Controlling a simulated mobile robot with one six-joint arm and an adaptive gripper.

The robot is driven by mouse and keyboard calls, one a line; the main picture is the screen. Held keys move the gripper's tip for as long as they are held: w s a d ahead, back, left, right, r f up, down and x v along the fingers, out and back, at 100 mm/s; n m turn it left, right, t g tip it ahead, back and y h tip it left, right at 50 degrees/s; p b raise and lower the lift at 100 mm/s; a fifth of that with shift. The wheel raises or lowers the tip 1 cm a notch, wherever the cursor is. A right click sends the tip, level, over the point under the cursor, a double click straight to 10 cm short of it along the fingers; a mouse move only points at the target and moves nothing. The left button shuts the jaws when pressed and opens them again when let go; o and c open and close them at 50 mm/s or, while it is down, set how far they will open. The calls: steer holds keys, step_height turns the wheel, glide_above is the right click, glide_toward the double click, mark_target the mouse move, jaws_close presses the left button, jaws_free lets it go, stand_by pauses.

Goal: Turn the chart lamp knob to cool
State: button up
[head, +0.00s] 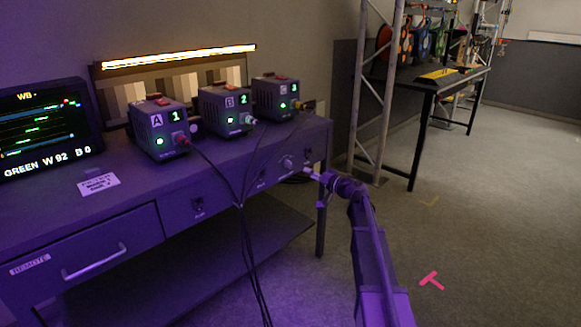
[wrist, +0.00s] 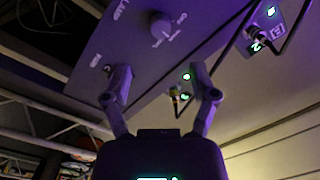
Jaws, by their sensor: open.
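The round knob (head: 288,162) is on the front panel of the purple-lit desk, toward its right end. In the wrist view the grey knob (wrist: 163,26) is at the top, with small printed labels around it too blurred to read surely. Its pointer direction cannot be told. My gripper (head: 314,173) is just right of and in front of the knob in the head view. In the wrist view my gripper (wrist: 160,80) has its two fingers spread, with nothing between them; the knob is beyond the fingertips, apart from them. The chart lamp (head: 180,56) glows warm white-orange above the chart.
Three boxes stand on the desk: box 1 (head: 158,130), box 2 (head: 226,110) and box 3 (head: 275,97). Dark cables (head: 243,225) hang down before the desk, left of the knob. A monitor (head: 45,128) is at left.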

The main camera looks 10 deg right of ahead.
mark_target(291, 166)
steer(key=x, duration=1)
steer(key=shift+s, duration=0.1)
jaws_close()
